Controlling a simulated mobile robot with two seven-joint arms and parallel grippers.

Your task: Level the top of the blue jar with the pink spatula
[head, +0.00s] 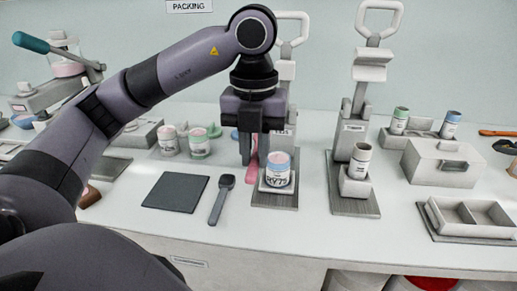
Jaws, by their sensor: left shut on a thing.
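The blue jar (278,169) is a white jar with a blue rim and a dark-lettered label, with pink at its top. It stands upright on the base of a white lever stand. My left gripper (254,150) points down just left of the jar and is shut on the pink spatula (252,169). The spatula hangs below the fingers beside the jar's left side. Its upper part is hidden by the fingers, and I cannot tell whether it touches the jar. My right gripper is not in view.
A dark mat (176,192) and a dark grey spoon (221,200) lie in front. A second lever stand (355,205) holds another jar. Lidded jars (168,140) stand behind left. A grey box (440,162) and a divided tray (472,217) are at right.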

